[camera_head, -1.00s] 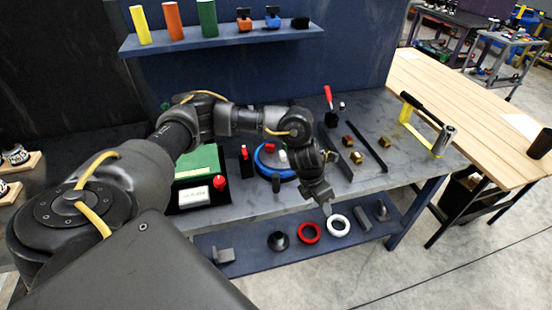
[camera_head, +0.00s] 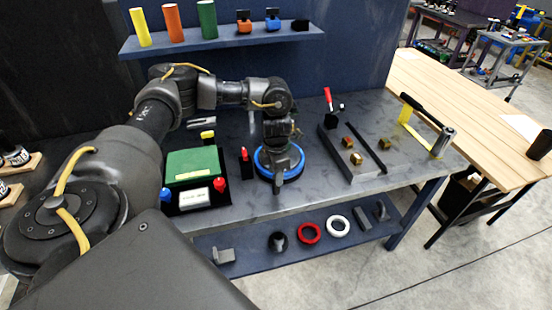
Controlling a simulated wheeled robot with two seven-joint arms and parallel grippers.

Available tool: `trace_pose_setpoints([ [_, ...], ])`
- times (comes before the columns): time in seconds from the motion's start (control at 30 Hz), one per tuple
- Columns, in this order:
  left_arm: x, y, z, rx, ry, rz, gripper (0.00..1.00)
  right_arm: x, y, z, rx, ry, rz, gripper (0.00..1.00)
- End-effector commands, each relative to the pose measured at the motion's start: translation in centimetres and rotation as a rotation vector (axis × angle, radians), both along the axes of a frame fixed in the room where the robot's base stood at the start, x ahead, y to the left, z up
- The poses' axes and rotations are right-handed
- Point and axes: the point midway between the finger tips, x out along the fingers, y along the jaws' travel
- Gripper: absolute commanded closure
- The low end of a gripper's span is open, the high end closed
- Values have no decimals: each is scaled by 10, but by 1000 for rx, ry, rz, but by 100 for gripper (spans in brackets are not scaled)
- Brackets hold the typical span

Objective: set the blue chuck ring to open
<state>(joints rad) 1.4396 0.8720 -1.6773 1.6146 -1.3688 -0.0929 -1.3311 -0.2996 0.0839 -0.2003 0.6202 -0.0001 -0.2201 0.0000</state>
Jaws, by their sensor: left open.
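The blue chuck ring (camera_head: 261,169) sits on the dark bench top, around a round dark base, near the bench's front edge. My left gripper (camera_head: 277,188) points down in front of it and covers the middle and front of the ring in this view. Whether the fingers touch the ring or are above it cannot be told. The gripper's jaws look small, with nothing seen in them. My right gripper is not in view.
A green block panel (camera_head: 192,164) with red and blue knobs stands left of the ring. A red-topped black post (camera_head: 246,160) stands close to its left. Dark rails (camera_head: 336,155) with brass blocks lie to the right. A lower shelf (camera_head: 245,246) holds a red ring and a white ring.

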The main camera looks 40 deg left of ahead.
Motion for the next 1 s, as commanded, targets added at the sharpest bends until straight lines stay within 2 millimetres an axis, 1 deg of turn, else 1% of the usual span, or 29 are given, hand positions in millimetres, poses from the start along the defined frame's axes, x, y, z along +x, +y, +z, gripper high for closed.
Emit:
trace_pose_setpoints([
  [0.03,-1,0,-7,2,5,2,55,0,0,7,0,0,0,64],
  [0.2,0,0,-33,0,2,3,55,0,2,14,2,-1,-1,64],
  [0.3,0,0,-43,0,1,0,55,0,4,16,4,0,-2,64],
  [0.47,0,0,-50,0,0,1,55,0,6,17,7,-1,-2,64],
  [0.67,0,0,-50,0,-1,1,55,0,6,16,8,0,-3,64],
  [0.7,0,0,-50,0,-1,1,56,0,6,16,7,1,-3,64],
  [1.0,0,0,-50,0,-1,1,96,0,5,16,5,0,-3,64],
])
